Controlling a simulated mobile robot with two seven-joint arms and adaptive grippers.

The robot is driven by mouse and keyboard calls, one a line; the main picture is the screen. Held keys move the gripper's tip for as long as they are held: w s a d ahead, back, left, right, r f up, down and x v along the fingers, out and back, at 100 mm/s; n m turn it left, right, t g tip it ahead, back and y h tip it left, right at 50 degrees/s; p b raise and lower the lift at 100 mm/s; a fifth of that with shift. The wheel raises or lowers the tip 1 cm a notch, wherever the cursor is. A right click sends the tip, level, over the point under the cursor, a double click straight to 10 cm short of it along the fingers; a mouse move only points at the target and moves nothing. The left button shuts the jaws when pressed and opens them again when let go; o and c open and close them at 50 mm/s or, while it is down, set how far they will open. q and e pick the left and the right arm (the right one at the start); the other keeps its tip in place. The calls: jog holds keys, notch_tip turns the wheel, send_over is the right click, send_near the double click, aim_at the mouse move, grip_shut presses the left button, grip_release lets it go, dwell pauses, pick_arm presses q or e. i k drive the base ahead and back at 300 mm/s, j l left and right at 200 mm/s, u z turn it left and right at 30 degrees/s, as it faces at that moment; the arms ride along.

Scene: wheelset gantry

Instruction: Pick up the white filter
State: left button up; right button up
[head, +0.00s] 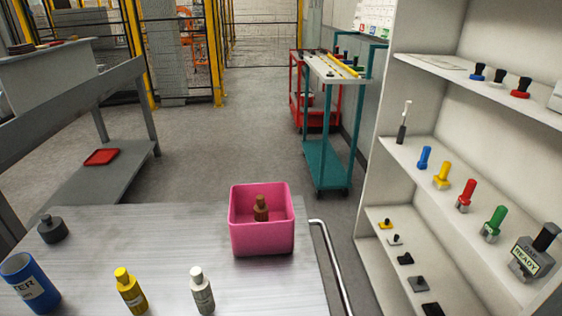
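A white bottle-shaped piece (202,291) stands on the metal table (110,235) near its front edge. It has a white top and a paler grey body, and it is the white item on the table that best fits the white filter. A slim white-topped piece with a dark lower part (403,122) stands on the shelf at the right; I cannot tell what it is. Neither of my grippers is in view.
A yellow bottle (131,291), a blue lettered cylinder (30,284) and a dark weight-like piece (53,229) stand left of it. A pink bin (262,240) holds a brown bottle (261,208). A white shelf unit (392,218) stands right, a teal cart (326,165) behind.

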aim_at(199, 286)
jog(key=k+j, duration=0.65)
jog(key=j, duration=1.7)
jog(key=k+l, duration=0.15)
jog(key=l, duration=0.2)
jog(key=k+l, duration=0.15)
jog(key=l, duration=0.2)
jog(key=k+l, duration=0.15)
jog(key=l, duration=0.2)
jog(key=k+l, duration=0.15)
jog(key=l, duration=0.2)
